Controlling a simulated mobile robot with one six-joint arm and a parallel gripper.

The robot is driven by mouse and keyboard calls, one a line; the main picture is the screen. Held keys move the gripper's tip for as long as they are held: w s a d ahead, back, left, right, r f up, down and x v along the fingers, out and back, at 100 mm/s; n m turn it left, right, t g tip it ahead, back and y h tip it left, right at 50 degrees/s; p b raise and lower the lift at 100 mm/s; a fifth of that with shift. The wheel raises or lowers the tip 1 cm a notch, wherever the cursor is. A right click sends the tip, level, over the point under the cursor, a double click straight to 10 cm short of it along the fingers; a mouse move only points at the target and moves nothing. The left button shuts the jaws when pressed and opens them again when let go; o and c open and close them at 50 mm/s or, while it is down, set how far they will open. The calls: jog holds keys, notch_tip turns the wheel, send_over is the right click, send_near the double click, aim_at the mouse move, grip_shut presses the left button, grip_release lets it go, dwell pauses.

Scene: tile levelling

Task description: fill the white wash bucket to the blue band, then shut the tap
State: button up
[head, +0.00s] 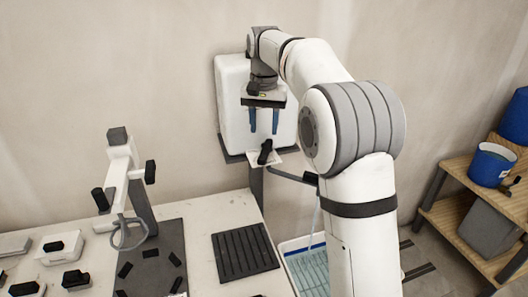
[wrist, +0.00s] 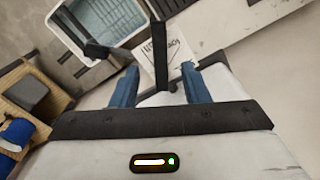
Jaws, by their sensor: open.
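The white wash bucket (head: 287,247) stands low, right of the bench, partly hidden by my arm. A blue band (head: 300,250) runs inside below its rim. Pale blue water shows inside; its exact level against the band is hard to tell. A thin stream (head: 316,215) falls from the black spout (head: 312,179). The black tap lever (head: 265,152) sits on a white plate below the white tank (head: 231,95). My gripper (head: 264,132) is open just above the lever, pointing down. In the wrist view, the lever (wrist: 160,68) stands between the blue fingers, with the bucket (wrist: 140,28) beyond.
The bench (head: 215,212) at left holds a black ribbed mat (head: 245,251), a clamp-like stand (head: 140,190) and several small black-and-white tools. A wooden shelf (head: 455,222) at right carries a blue bucket (head: 490,165). The wall is close behind the tank.

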aim_at(264, 153)
jog(key=shift+f, duration=3.9)
jog(key=shift+c, duration=0.3)
grip_shut()
